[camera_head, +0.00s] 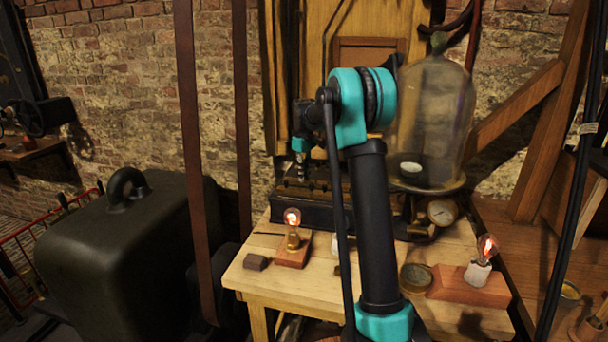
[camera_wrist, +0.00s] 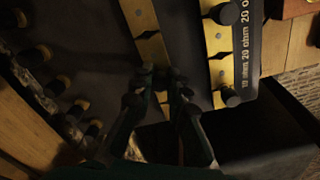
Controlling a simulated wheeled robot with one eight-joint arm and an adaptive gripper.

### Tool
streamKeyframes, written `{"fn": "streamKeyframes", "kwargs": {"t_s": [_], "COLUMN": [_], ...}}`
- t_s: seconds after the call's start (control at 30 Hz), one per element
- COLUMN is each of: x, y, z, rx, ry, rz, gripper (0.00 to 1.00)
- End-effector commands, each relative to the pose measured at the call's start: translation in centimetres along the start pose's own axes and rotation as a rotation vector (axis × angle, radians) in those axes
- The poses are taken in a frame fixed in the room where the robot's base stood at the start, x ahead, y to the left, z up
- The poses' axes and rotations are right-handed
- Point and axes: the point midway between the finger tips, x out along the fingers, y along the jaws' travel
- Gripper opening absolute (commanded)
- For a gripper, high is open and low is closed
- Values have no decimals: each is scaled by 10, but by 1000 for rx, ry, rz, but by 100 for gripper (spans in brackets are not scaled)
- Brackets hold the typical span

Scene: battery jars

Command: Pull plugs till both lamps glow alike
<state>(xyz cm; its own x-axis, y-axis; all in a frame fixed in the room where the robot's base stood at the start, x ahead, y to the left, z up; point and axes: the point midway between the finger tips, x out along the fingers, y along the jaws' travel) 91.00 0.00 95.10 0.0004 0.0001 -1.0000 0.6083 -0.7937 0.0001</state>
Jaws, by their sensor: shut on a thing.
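The right lamp (camera_head: 486,248) glows redder on a white holder and a longer wooden base. The dark plug box (camera_head: 320,212) stands at the back of the table, partly behind my arm. In the wrist view its brass bars (camera_wrist: 216,40) carry black-topped plugs (camera_wrist: 231,97) beside "ohm" labels. My gripper (camera_wrist: 163,82) is over the brass bar nearer the middle. Its fingers are shut on what seems to be a plug, mostly hidden between them. I cannot tell whether that plug is seated or lifted.
A glass bell jar (camera_head: 434,120) stands close right of my arm, with a round gauge (camera_head: 442,211) beneath. A brass dial (camera_head: 416,277) lies near the right lamp. Wooden beams stand at right.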

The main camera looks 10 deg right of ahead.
Motion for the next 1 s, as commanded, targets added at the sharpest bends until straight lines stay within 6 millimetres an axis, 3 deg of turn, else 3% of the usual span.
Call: {"fn": "streamKeyframes", "kwargs": {"t_s": [0.07,0.1,0.3,0.67,0.77,1.0], "x": [0,0,0,-4,-16,-63], "y": [0,0,0,0,0,0], "z": [0,0,0,0,0,0], "rx": [0,0,0,0,0,0], "ry": [0,0,0,0,0,0], "rz": [0,0,0,0,0,0], "gripper": [0,16,39,39,39,39]}}
